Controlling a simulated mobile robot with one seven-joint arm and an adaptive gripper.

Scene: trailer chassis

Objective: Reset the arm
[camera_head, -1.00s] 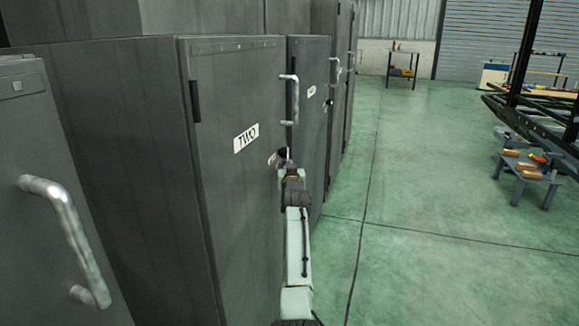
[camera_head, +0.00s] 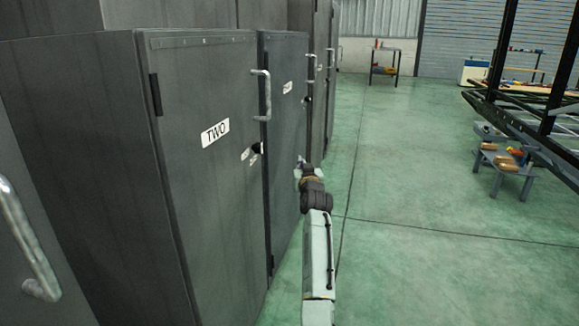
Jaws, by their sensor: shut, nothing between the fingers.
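My arm reaches forward from the bottom of the head view, and my gripper (camera_head: 299,165) is at its far end. It is small in the picture, shut and holds nothing. It shows in front of the second grey cabinet (camera_head: 287,140), to the right of the cabinet marked TWO (camera_head: 205,190). I cannot tell how far it is from the door. The door of cabinet TWO looks closed, with a metal handle (camera_head: 262,95) and a dark lock (camera_head: 256,148) below it.
Another grey cabinet with a metal handle (camera_head: 28,240) stands close at the left. A small workbench (camera_head: 505,165) and a black trailer frame (camera_head: 525,125) stand at the right. A table (camera_head: 384,70) stands at the back. The green floor (camera_head: 400,200) between is clear.

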